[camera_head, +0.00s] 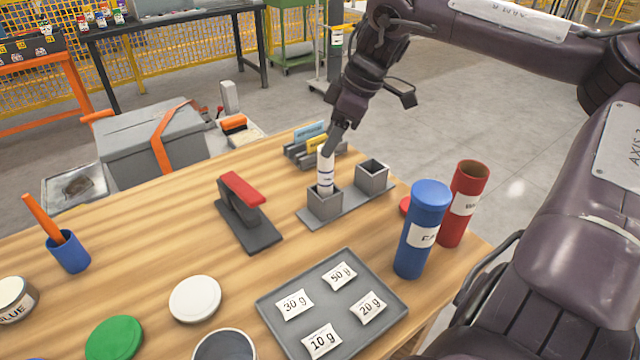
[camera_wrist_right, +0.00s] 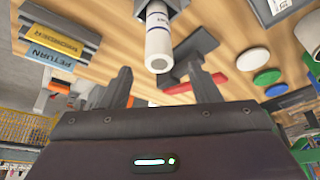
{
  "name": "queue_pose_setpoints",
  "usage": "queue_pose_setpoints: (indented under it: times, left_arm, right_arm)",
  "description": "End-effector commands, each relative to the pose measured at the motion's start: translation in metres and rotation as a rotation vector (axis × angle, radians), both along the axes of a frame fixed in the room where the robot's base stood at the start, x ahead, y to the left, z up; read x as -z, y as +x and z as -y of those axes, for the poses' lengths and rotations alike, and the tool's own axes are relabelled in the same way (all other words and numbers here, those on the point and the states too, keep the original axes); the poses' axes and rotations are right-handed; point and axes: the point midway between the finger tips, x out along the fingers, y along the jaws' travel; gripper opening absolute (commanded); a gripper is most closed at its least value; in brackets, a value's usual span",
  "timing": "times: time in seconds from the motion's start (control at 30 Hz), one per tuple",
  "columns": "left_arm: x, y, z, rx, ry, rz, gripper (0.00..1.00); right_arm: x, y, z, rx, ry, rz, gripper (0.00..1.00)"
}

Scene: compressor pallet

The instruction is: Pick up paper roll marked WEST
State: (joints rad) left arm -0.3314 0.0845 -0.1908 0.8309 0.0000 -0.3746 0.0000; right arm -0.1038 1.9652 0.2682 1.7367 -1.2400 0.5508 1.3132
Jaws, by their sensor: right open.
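A white paper roll (camera_head: 325,170) with dark blue bands stands upright in the left square socket of a grey two-socket holder (camera_head: 345,208). Its printed word cannot be read. My right gripper (camera_head: 336,142) is at the roll's top end in the head view. In the right wrist view the roll (camera_wrist_right: 158,45) lies between and beyond the two open fingers of my right gripper (camera_wrist_right: 122,88), with space at both sides. The holder's right socket (camera_head: 372,175) looks empty. My left gripper is not in view.
A blue tube (camera_head: 424,225) and a red tube (camera_head: 463,205) stand right of the holder. A grey stand with a red top (camera_head: 243,188) is to its left, a card holder (camera_head: 300,155) behind. A tray (camera_head: 270,308) with several labelled packets lies in front.

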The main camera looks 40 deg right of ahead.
Motion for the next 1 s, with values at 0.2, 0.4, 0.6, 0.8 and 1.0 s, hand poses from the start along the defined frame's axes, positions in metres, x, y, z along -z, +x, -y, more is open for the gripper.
queue_pose_setpoints:
  times: [0.2,0.4,0.6,0.8,1.0]
  left_arm:
    - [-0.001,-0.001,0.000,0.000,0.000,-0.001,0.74]
    - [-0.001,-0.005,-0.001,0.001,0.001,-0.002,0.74]
    - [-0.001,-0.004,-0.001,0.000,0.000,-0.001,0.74]
    - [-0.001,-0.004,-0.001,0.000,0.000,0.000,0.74]
    - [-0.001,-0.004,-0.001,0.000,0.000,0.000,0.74]
  right_arm:
    - [0.023,0.006,-0.005,0.000,0.001,-0.004,0.56]
    - [0.053,0.015,-0.009,0.001,0.000,-0.005,0.56]
    - [0.065,0.019,-0.013,0.000,0.000,-0.001,0.56]
    - [0.065,0.019,-0.013,0.000,0.000,0.000,0.55]
    - [0.065,0.019,-0.013,0.000,0.000,0.000,0.28]
